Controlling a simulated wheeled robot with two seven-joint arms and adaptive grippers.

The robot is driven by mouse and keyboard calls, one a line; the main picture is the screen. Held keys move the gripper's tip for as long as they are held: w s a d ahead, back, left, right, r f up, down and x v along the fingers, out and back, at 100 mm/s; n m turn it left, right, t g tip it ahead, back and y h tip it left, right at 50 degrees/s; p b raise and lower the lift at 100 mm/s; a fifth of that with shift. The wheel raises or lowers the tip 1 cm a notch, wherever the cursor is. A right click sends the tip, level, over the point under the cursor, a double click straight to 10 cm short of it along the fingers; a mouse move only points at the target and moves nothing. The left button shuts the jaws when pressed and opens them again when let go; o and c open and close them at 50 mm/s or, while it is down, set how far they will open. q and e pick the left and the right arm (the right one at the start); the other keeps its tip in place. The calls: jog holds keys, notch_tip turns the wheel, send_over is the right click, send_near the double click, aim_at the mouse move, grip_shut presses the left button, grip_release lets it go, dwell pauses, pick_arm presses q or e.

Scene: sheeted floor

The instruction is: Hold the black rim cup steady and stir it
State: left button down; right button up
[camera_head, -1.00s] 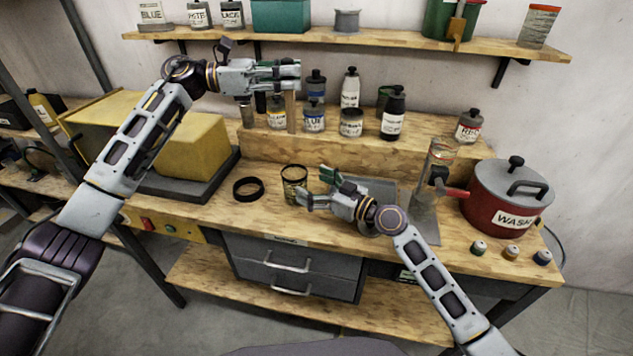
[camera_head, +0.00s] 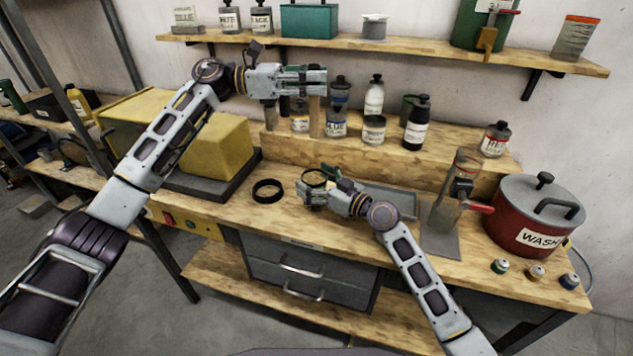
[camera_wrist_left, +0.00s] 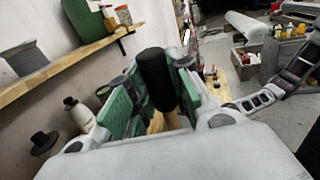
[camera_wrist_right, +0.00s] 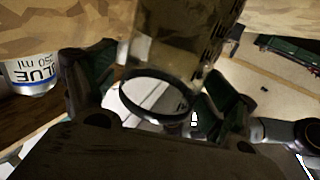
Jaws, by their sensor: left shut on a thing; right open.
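The clear cup with a black rim (camera_head: 314,171) stands on the wooden bench. Its lower part is hidden behind my right gripper (camera_head: 308,197) in the head view. In the right wrist view the cup's rim (camera_wrist_right: 152,108) and clear wall show between the two green-padded fingers, which are open around it. My left gripper (camera_head: 318,82) is higher, near the shelf jars, shut on a wooden stirring stick (camera_head: 315,118) that hangs upright. The stick's thick black end (camera_wrist_left: 155,78) shows between the pads in the left wrist view.
Several jars and bottles (camera_head: 374,128) stand on the raised step behind. A grey tray (camera_head: 392,201), a stand (camera_head: 440,230) and the red wash pot (camera_head: 535,215) are to the right. Bench between ring and cup is clear.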

jog(key=shift+c, duration=0.3)
jog(key=c, duration=1)
pick_arm(q)
jog(key=c, duration=1.8)
grip_release()
pick_arm(e)
jog(key=shift+c, duration=0.8)
pick_arm(q)
grip_shut()
jog(key=shift+f, duration=0.15)
